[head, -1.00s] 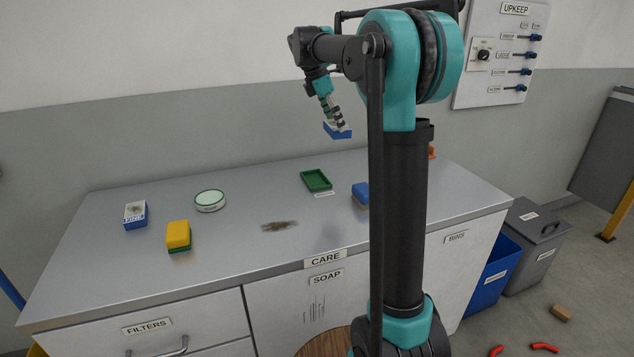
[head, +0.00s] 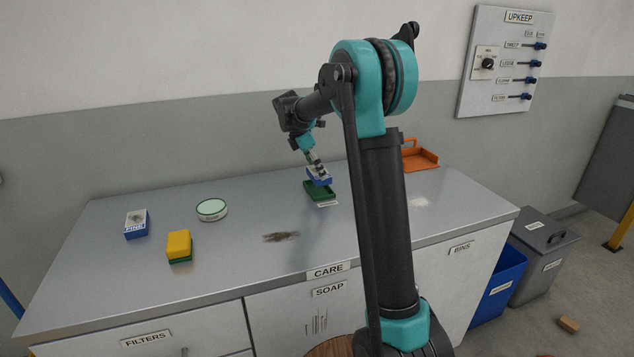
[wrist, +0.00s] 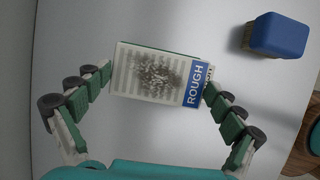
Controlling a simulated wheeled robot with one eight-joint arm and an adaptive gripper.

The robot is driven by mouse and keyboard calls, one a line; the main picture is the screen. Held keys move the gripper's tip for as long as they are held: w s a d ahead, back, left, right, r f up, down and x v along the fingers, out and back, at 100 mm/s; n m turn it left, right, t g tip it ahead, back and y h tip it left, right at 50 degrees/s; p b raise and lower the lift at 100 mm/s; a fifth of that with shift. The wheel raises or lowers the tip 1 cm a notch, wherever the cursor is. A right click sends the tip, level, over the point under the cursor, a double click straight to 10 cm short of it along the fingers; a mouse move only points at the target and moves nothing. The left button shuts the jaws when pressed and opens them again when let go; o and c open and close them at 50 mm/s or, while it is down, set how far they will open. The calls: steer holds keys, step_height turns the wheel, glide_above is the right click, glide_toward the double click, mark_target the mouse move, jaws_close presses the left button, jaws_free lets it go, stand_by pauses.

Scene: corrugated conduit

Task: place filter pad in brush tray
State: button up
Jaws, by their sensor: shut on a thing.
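My gripper (head: 315,165) is shut on a filter pad (head: 319,181), a white and blue block. In the wrist view the pad (wrist: 150,74) lies between both fingers, with a dark smudge on its white face and a blue band reading ROUGH. A shallow green tray (head: 322,196) is on the counter right below the pad, and the pad covers part of it. A green edge shows behind the pad in the wrist view. I cannot tell whether pad and tray touch. The label in front of the tray is too small to read.
The counter (head: 230,270) also holds a blue box marked FINE (head: 136,226), a yellow and green sponge (head: 179,246), a round dish (head: 211,210) and an orange tray (head: 420,158). A blue block (wrist: 277,35) shows right of the pad in the wrist view. Bins stand right.

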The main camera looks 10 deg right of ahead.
steer(key=shift+f, duration=2.4)
steer(key=shift+f, duration=0.15)
steer(key=o, duration=0.8)
steer(key=shift+o, duration=0.2)
steer(key=v, duration=1.2)
